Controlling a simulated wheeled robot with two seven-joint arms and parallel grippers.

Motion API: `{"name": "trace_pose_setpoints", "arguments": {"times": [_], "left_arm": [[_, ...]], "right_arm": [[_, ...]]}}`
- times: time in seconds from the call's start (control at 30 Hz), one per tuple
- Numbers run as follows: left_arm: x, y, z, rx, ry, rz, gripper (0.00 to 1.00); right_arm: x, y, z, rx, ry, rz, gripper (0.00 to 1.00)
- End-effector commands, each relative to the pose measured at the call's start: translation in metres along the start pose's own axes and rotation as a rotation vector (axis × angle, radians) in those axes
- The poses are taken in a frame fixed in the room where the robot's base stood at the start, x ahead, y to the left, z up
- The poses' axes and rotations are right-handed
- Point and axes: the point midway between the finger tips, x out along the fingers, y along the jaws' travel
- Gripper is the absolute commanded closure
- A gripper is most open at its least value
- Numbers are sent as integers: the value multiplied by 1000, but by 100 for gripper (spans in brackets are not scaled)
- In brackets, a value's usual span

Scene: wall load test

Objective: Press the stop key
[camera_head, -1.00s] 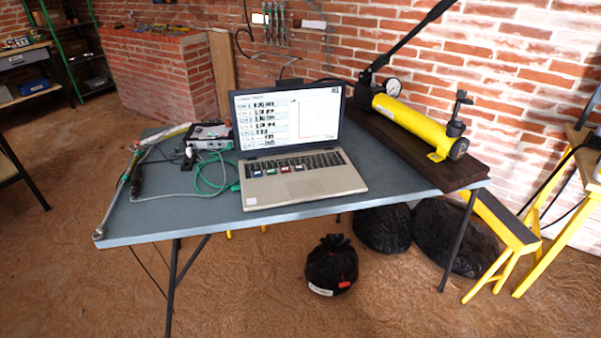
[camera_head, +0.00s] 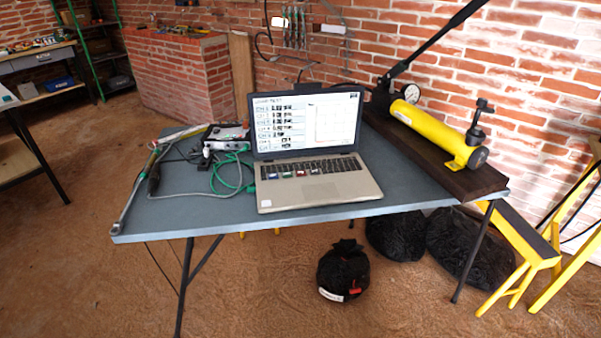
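An open laptop (camera_head: 318,182) stands on the grey folding table (camera_head: 192,214), its keyboard facing me. Its screen (camera_head: 304,121) shows rows of channel readings and a plot. Several small coloured keys sit in a row along the front of the keyboard, among them a red key (camera_head: 301,173), a green one and blue ones. Their labels are too small to read, so I cannot tell which is the stop key. Neither of my grippers shows in this view.
A yellow hand pump (camera_head: 437,138) with a gauge lies on a dark board right of the laptop. A torque wrench (camera_head: 137,190), cables and a small device (camera_head: 226,137) lie to the left. Black bags (camera_head: 343,268) are on the floor. A yellow trestle (camera_head: 520,236) stands at right.

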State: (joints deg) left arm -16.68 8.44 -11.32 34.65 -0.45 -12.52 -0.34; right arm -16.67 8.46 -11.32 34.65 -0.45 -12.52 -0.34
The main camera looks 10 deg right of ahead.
Motion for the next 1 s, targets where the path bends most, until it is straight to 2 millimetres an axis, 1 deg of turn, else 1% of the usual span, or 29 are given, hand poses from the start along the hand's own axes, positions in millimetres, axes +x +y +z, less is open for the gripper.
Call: {"name": "trace_pose_setpoints", "arguments": {"times": [0.03,0.2,1.0], "left_arm": [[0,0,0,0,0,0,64],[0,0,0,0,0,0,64],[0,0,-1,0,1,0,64]], "right_arm": [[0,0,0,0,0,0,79],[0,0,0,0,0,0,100],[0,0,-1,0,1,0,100]]}}
